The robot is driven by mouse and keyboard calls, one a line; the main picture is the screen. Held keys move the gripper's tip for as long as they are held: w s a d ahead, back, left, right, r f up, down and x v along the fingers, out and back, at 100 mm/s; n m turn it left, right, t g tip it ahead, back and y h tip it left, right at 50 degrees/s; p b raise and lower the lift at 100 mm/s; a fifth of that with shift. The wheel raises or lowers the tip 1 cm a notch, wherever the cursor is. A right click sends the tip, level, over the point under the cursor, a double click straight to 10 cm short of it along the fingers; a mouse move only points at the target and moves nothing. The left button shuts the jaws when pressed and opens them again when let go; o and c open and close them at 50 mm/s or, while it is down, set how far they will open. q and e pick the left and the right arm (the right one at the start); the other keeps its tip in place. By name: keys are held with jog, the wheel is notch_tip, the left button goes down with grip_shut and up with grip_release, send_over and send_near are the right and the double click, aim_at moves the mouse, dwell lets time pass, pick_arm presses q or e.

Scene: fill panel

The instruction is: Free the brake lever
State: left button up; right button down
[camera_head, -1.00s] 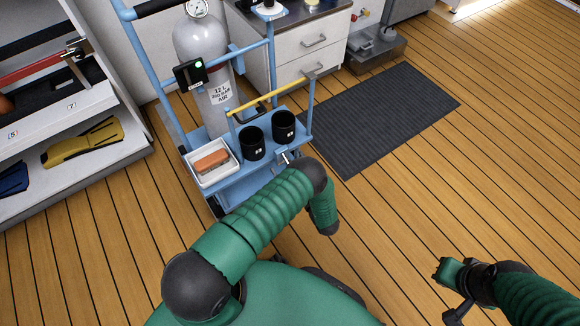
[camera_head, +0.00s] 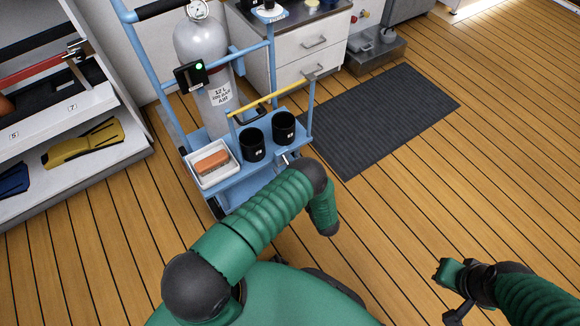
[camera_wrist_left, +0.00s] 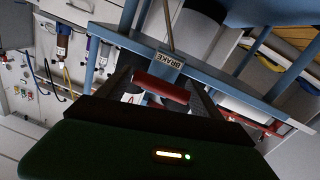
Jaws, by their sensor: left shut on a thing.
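In the left wrist view, a red cylindrical grip (camera_wrist_left: 160,88) lies between the dark fingers of my left gripper (camera_wrist_left: 158,84), just below a plate marked BRAKE (camera_wrist_left: 166,59) on the blue cart frame. The gripper is shut on this red grip of the brake lever. In the head view, my left arm reaches to the near side of the blue cart (camera_head: 238,186), and its forearm hides the gripper and lever. A small metallic part (camera_head: 286,158) shows at the cart's near edge. My right gripper (camera_head: 452,275) is at the lower right, away from the cart; its jaws are unclear.
The cart carries a grey gas cylinder (camera_head: 203,60), two black cups (camera_head: 252,144) (camera_head: 284,128) and a white tray (camera_head: 228,178) with an orange-brown block. Shelves (camera_head: 75,165) stand at left, white drawers (camera_head: 310,68) behind. A dark mat (camera_head: 385,115) and open wood floor lie right.

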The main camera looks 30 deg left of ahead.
pick_arm(q)
notch_tip(320, 180, up, 5)
jog(key=g+h+p, duration=0.1)
jog(key=h+p, duration=0.2)
jog(key=p, duration=0.4)
jog(key=g+h+p, duration=0.2)
jog(key=h+p, duration=0.1)
jog(key=p, duration=0.5)
jog(key=shift+d+f+h, duration=0.1)
jog(key=shift+d+h, duration=0.05)
jog(key=shift+h, duration=0.25)
jog(key=shift+w+a+r+n+g+h+p, duration=0.15)
jog(key=shift+g+h+p, duration=0.1)
jog(key=shift+h+p, duration=0.35)
jog(key=shift+s+a+r+n+g+h+p, duration=0.15)
jog(key=shift+g+h+p, duration=0.2)
jog(key=shift+p, duration=0.35)
jog(key=shift+w+d+f, duration=0.1)
jog(key=o, duration=2)
jog(key=p+v, duration=0.5)
jog(key=v, duration=1.1)
jog(key=shift+s+d+r, duration=0.1)
jog(key=shift+s+r, duration=0.15)
jog(key=shift+r, duration=0.05)
